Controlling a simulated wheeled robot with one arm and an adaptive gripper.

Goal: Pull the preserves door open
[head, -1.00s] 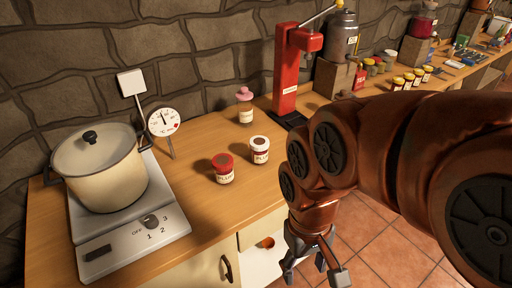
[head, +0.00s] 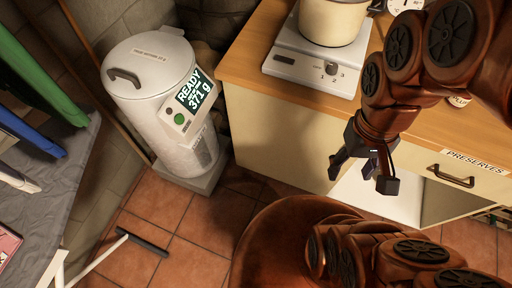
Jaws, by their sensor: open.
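The panel labelled PRESERVES (head: 475,160) is cream, below the wooden counter edge at the right in the head view. Its dark curved handle (head: 451,178) sits just under the label's left end. My gripper (head: 362,175) hangs to the left of the handle, in front of the cabinet. Its fingers are spread, empty and apart from the handle. Below and behind the fingers is a pale white surface (head: 385,200). I cannot tell whether it is a door face or the cabinet's inside. My arm hides part of the counter and panel.
A white hotplate (head: 315,68) with a cream pot (head: 333,22) stands on the counter (head: 245,60). A white cylindrical machine (head: 150,95) reading READY stands left of the cabinet. A grey-topped table (head: 60,170) is at the left. Tiled floor (head: 180,215) lies between.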

